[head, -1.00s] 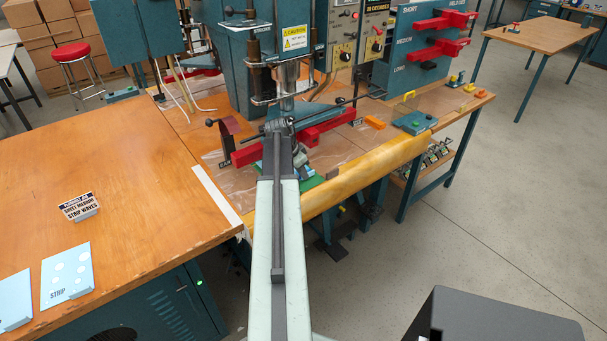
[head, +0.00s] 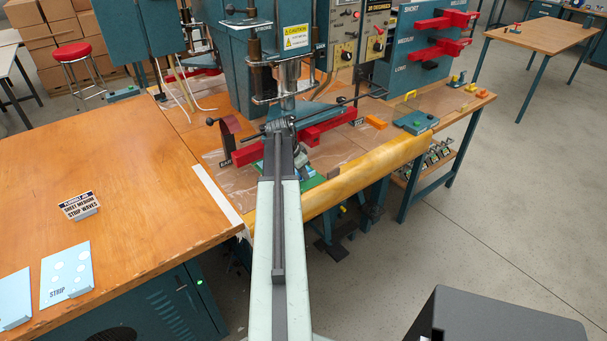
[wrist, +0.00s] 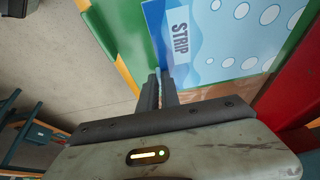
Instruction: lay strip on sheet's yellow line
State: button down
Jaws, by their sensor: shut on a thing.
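In the wrist view a blue panel with a white STRIP label (wrist: 181,38), a wavy border and pale bubbles lies over a green surface (wrist: 292,66). My gripper (wrist: 158,83) is shut on the strip's near edge, where a light blue sliver shows between the fingertips. In the head view my gripper's end is largely hidden behind my arm, by the red bar (head: 250,153) of the welding press. A patch of green (head: 312,182) shows beside my arm there. I cannot make out a separate yellow line under the strip.
A yellow roll-like edge (head: 350,183) runs along the bench front. A red part (wrist: 297,85) stands close on the right in the wrist view. The wooden table (head: 130,190) at left holds a job sign (head: 79,206) and a STRIP picture card (head: 66,275).

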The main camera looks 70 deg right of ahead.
dwell(0.3)
jog(key=c, duration=1.5)
grip_release()
jog(key=shift+s+a+r+p, duration=0.15)
jog(key=shift+s+r+p, duration=0.05)
jog(key=shift+r+p, duration=0.7)
jog(key=shift+s+a+r+p, duration=0.15)
jog(key=shift+r+p, duration=0.75)
jog(key=shift+s, duration=0.1)
jog(key=s+a+r+p, duration=0.3)
jog(key=s+a, duration=0.1)
jog(key=s, duration=0.2)
jog(key=shift+s+a, duration=0.15)
jog(key=shift+s, duration=0.1)
jog(key=shift+f, duration=0.1)
